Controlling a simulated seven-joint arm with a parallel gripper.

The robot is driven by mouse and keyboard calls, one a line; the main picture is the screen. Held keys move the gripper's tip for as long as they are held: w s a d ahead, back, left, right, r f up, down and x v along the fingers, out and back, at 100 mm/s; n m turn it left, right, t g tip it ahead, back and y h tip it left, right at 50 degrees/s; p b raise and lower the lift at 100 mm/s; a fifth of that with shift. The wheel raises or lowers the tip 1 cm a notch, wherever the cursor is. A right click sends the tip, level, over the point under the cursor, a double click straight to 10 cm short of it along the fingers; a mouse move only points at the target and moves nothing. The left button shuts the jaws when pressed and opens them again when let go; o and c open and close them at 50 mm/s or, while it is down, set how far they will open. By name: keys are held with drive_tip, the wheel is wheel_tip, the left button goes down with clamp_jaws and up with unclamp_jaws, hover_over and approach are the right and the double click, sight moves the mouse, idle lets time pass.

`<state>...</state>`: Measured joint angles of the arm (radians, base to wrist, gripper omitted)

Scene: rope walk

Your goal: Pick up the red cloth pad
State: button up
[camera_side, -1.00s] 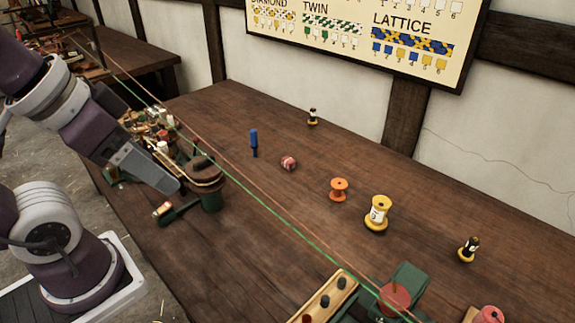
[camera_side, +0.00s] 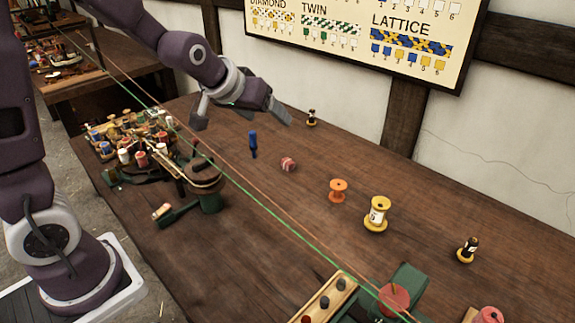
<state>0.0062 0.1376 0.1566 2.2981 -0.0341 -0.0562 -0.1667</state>
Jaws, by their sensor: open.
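The red cloth pad (camera_side: 288,164) looks like a small red bundle with pale marks. It lies on the wooden table (camera_side: 250,265), between a blue upright tool and an orange spool. My gripper (camera_side: 282,114) is in the air above and behind the pad in the picture, clearly apart from it. Its jaws are open and hold nothing that I can see. The gap between the fingers is hard to see from this side.
A blue-handled tool (camera_side: 253,144) stands left of the pad. An orange spool (camera_side: 338,190) and a yellow spool (camera_side: 376,214) stand to its right. A small dark bottle (camera_side: 312,117) is behind. Taut green and orange cords (camera_side: 285,228) cross above the table in front.

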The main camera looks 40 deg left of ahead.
sight(287, 162)
drive_tip(key=w+a+f+t+y, duration=0.1)
drive_tip(key=w+a+f, duration=0.2)
drive_tip(key=f, duration=0.5)
drive_tip(key=w+a+f+t+y, duration=0.1)
drive_tip(key=w+a+f, duration=0.2)
drive_tip(key=f, duration=0.6)
drive_tip(key=w+a+f+t, duration=0.2)
drive_tip(key=w+f, duration=0.3)
drive_tip(key=f, duration=0.3)
drive_tip(key=shift+a+f+y, duration=0.15)
drive_tip(key=shift+a+y, duration=0.25)
drive_tip(key=shift+a, duration=0.35)
drive_tip(key=x, duration=0.7)
drive_tip(key=shift+w+d, duration=0.15)
drive_tip(key=shift+d, duration=0.25)
drive_tip(key=shift+r, duration=0.25)
drive_tip(key=c, duration=1.4)
